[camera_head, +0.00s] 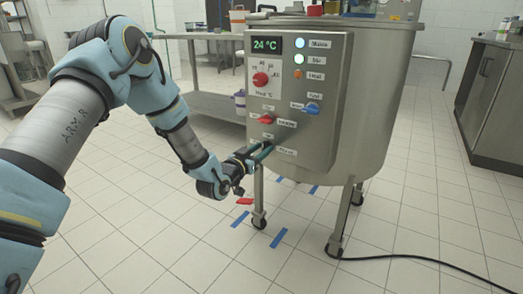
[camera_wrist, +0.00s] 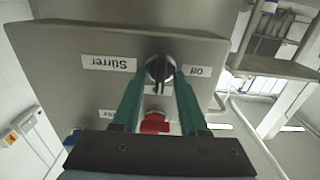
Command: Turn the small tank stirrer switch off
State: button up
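The small tank (camera_head: 375,100) is a steel vessel on wheeled legs with a control panel (camera_head: 325,140) on its front. In the wrist view, the stirrer switch (camera_wrist: 159,67) is a dark round knob with a grip bar, between an upside-down "Stirrer" label (camera_wrist: 108,64) and an "Off" label (camera_wrist: 197,71). My gripper (camera_wrist: 160,76) has its teal fingers apart, one on each side of the knob; whether they touch it is unclear. In the head view my gripper (camera_head: 266,150) is at the panel's lower left and hides the switch. The "Stir" lamp (camera_head: 299,59) looks lit.
A red knob (camera_head: 266,119) sits just above my gripper, a blue knob (camera_head: 312,108) to its upper right, and a red heat dial (camera_head: 260,79) higher up. The display (camera_head: 267,44) reads 24 °C. A black cable (camera_head: 400,257) lies on the floor.

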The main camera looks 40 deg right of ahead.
grip_shut()
jog(key=shift+n, duration=0.3)
dwell(0.4)
jog(key=n, duration=0.4)
jog(key=n+p, duration=0.1)
jog(key=n, duration=0.8)
jog(key=shift+w+a+f, duration=0.15)
jog(key=shift+w+f, duration=0.05)
jog(key=shift+w, duration=0.05)
jog(key=n, duration=0.4)
jog(key=shift+f, duration=0.1)
jog(key=shift+n, duration=0.3)
